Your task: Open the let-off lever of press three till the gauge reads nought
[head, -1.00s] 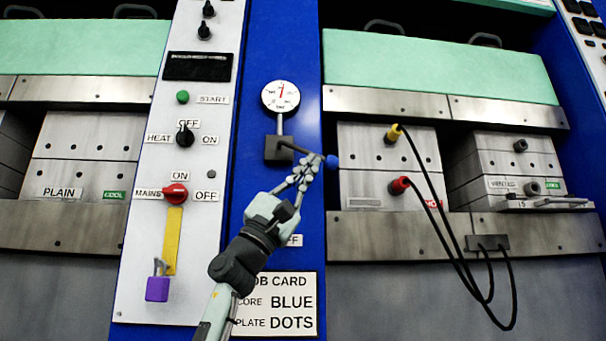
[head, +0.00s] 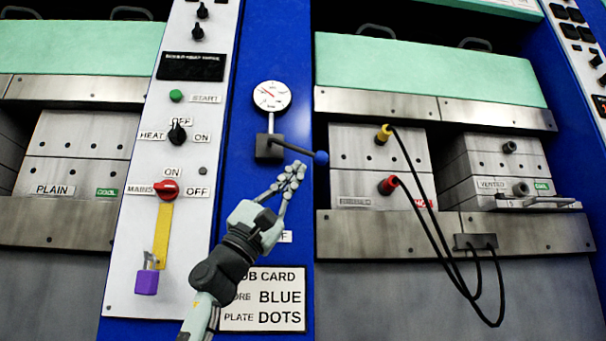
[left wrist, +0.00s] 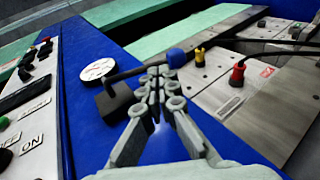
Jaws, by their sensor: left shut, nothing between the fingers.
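The let-off lever is a dark rod with a blue ball knob (head: 321,158), reaching right and slightly down from a dark valve block (head: 268,148) on the blue panel. The knob also shows in the left wrist view (left wrist: 176,58). The round white gauge (head: 271,96) stands above the block on a stem. Its red needle points up and left; the numbers are too small to read. My left gripper (head: 297,168) is shut and empty, just below the rod and left of the knob. Whether it touches the rod I cannot tell. My right gripper is not in view.
A white control panel with a red mains switch (head: 167,190) and a purple padlock (head: 146,282) is to the left. The press with yellow (head: 383,135) and red (head: 388,185) plugs and hanging black cables is to the right. A job card (head: 262,312) is below, partly behind my arm.

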